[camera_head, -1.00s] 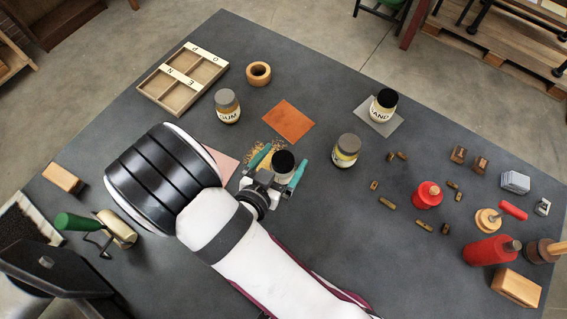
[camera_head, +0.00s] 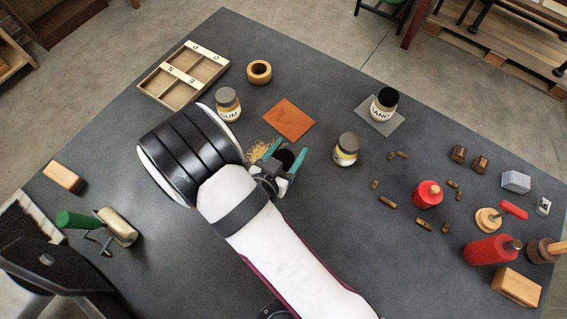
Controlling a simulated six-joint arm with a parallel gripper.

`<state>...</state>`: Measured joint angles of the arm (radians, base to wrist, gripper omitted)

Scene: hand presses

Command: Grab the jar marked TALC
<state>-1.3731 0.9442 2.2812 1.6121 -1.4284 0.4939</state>
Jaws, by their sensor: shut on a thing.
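My gripper (camera_head: 286,155) has its teal fingers on both sides of a jar with a black lid (camera_head: 285,159) and is shut on it. The jar's label cannot be read from here, and the arm and fingers hide most of its body. Another jar with a grey lid (camera_head: 346,149) stands to the right of my gripper; its yellowish label is not readable. A jar marked GUM (camera_head: 228,105) stands at the upper left, partly behind my arm. A jar marked SAND (camera_head: 383,105) with a black lid stands on a grey mat (camera_head: 366,117). I can read TALC on none of them.
A lettered wooden tray (camera_head: 184,76) and a wooden ring (camera_head: 259,72) are at the back. Small blocks, a red cylinder (camera_head: 427,194) and stamps crowd the right.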

